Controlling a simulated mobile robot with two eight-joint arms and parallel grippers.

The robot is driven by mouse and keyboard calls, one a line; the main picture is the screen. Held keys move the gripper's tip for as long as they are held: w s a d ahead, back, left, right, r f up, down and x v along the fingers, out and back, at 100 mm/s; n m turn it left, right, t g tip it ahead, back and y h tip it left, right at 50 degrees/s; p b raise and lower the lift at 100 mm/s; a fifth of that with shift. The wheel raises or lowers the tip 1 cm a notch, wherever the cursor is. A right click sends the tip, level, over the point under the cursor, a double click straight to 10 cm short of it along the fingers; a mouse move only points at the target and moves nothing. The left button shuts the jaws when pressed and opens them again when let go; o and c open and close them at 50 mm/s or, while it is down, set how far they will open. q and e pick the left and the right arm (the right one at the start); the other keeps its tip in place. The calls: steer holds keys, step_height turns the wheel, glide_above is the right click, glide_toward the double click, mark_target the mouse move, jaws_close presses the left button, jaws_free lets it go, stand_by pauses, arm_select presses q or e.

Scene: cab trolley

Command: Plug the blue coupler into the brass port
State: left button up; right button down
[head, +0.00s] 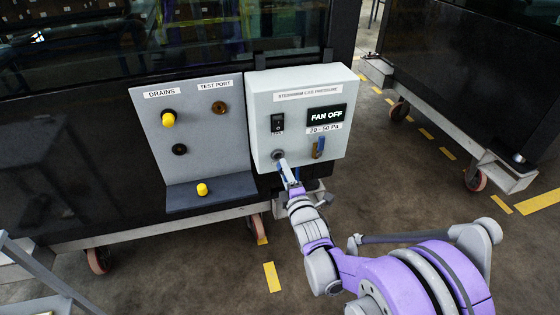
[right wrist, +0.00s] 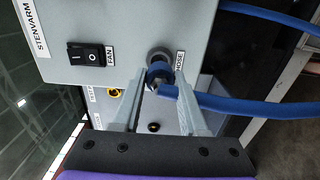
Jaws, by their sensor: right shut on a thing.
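The brass port (head: 219,107) sits under the TEST PORT label on the grey panel (head: 212,140), and nothing is in it. The blue coupler (right wrist: 158,74) is at the round grey HOSE fitting (right wrist: 160,54) on the control box, with its blue hose (right wrist: 240,105) running off to the right. It appears to touch the fitting; I cannot tell if it is still seated there. My right gripper (head: 284,168) is below the box's lower left corner, and its fingers (right wrist: 158,86) are shut on the coupler. My left gripper is not in view.
The control box (head: 262,110) carries a fan switch (head: 277,123) and a FAN OFF display (head: 326,114). One yellow cap (head: 168,119) is on the upper drain; another (head: 202,189) is on the shelf (head: 230,188). A black drain port (head: 179,149) is bare.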

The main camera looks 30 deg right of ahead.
steer(key=shift+v, duration=1.25)
steer(key=shift+a, duration=0.1)
